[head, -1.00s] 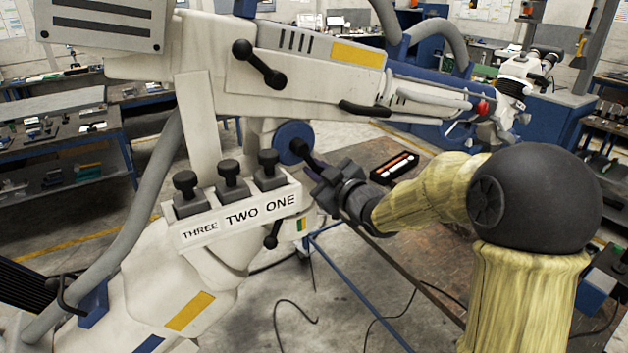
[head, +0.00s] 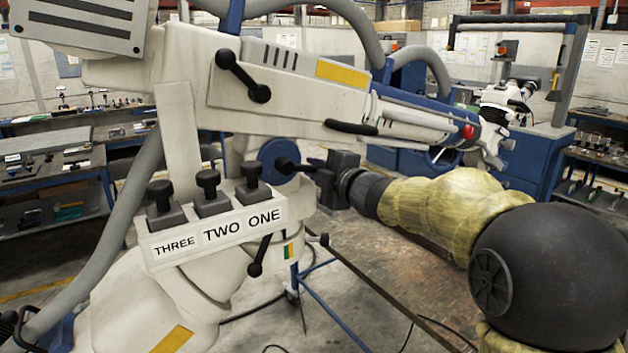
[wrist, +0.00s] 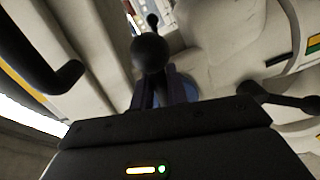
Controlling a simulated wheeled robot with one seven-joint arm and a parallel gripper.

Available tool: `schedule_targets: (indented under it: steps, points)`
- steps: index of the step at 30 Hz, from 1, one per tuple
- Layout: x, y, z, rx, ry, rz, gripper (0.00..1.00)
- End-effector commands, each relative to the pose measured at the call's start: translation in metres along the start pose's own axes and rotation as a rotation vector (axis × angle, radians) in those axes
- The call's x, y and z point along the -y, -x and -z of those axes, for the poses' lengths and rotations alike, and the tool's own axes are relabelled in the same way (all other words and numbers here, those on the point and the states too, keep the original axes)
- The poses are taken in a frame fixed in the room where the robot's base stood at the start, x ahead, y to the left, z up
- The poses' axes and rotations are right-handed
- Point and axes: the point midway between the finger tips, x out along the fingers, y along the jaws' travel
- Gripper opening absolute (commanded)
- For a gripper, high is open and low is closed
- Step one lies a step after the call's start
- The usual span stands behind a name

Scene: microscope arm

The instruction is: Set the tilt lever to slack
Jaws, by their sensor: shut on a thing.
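A black lever (head: 294,165) sits on a round blue hub (head: 272,150) on the side of the white microscope arm (head: 290,95). I take it for the tilt lever; no slack marking is readable. It points right, nearly level. My gripper (head: 322,172) is shut on its outer end. In the wrist view, a black ball knob (wrist: 150,52) shows just beyond my gripper (wrist: 165,95), with the blue hub (wrist: 184,88) behind. The fingers partly hide the lever's grip.
Three black knobs stand on a block (head: 205,230) labelled THREE, TWO, ONE. A small black lever (head: 260,256) hangs below it. Another black lever (head: 243,75) is higher on the arm. A brown table (head: 400,285) lies below my arm.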

Motion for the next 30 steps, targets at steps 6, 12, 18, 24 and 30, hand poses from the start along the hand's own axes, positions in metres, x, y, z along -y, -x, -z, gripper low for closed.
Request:
schedule_targets:
  steps: [6,12,18,24,30]
  points:
    - [-0.0030,0.0005,-0.0005,0.004,0.047,0.001,0.00]
    - [-0.0035,0.0005,-0.0005,0.004,0.051,0.002,0.00]
    - [-0.0035,0.0005,-0.0004,0.004,0.050,0.001,0.19]
    - [-0.0034,0.0003,-0.0001,0.003,0.049,0.001,0.35]
    - [-0.0034,0.0014,0.0001,0.003,0.049,0.001,0.35]
